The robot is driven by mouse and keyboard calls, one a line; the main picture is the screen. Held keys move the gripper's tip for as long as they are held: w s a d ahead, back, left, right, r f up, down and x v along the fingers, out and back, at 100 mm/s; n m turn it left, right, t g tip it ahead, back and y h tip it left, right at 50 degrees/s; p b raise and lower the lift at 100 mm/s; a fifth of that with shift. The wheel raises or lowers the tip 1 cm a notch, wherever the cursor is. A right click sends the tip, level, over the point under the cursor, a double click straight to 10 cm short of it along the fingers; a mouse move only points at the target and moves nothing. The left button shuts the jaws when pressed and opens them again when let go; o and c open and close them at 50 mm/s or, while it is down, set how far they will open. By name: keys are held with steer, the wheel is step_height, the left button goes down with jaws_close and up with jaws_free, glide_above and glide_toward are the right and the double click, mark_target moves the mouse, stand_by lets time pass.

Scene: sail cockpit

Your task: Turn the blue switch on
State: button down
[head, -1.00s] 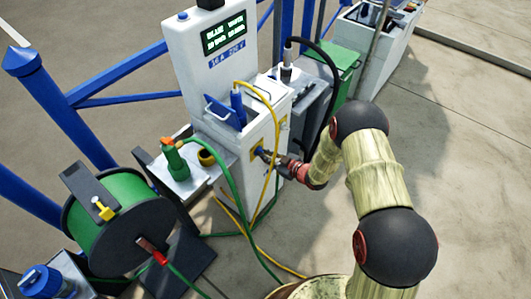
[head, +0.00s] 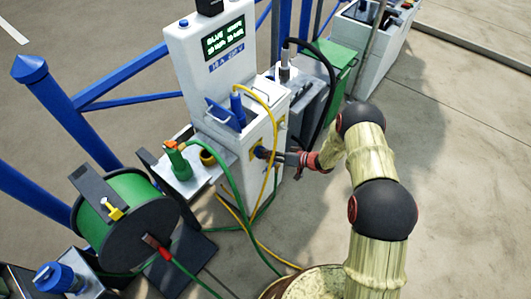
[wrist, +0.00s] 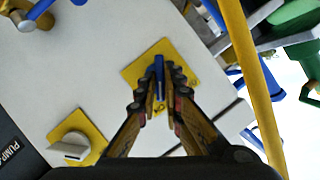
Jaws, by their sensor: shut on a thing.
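The blue switch (wrist: 159,68) is a narrow blue lever on a yellow plate (wrist: 133,75), set in the white panel of the cabinet (head: 232,160). My gripper (wrist: 160,80) has one finger on each side of the lever and is shut on it. In the head view my gripper (head: 268,154) reaches the cabinet's side from the right, and its fingers largely hide the switch there. The lever's exact position mark cannot be read.
A pale knob (wrist: 72,150) on another yellow plate is close by in the wrist view. A yellow cable (head: 274,125) hangs beside my gripper, and a green hose (head: 232,185) loops past the cabinet. A green reel (head: 120,220) stands left. Bare floor lies right.

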steer(key=shift+w+m+y, duration=0.1)
steer(key=shift+m+y, duration=0.2)
steer(key=shift+m, duration=0.3)
stand_by(0.3)
steer(key=c, duration=2)
jaws_free()
steer(key=shift+c, duration=0.2)
steer(key=shift+o, duration=0.6)
steer(key=v, duration=1.2)
steer(key=shift+w+d, duration=0.1)
steer(key=shift+w, duration=0.05)
